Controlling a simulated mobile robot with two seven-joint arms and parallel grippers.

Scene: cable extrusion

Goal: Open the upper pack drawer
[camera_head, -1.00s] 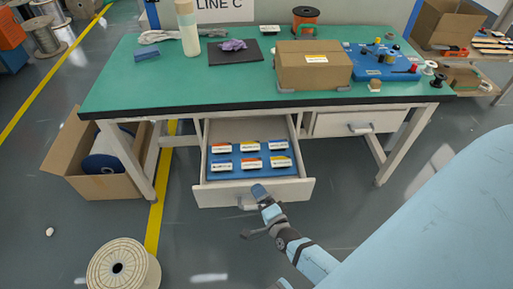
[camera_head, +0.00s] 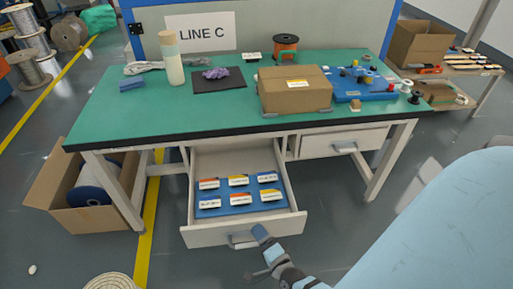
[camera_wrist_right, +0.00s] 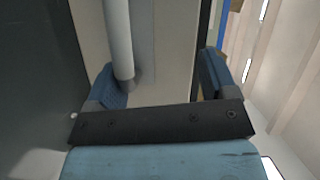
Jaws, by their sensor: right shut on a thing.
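The pack drawer (camera_head: 214,235) hangs under the green-topped bench and stands well out, with several small labelled packs (camera_head: 238,180) on a blue liner inside. Its bar handle (camera_head: 241,240) is on the front panel and also shows in the right wrist view (camera_wrist_right: 118,35). My right gripper (camera_head: 261,233) is at the right part of this handle. In the right wrist view its fingers (camera_wrist_right: 160,82) lie on either side of the handle and front panel, shut on them; the exact contact is partly hidden. My left gripper is out of view.
A second drawer (camera_head: 325,144) to the right is closed. A cardboard box (camera_head: 60,190) with a spool stands left of the bench, and another spool (camera_head: 108,281) lies on the floor. The bench top (camera_head: 120,115) holds a carton (camera_head: 293,92) and a blue board (camera_head: 361,88).

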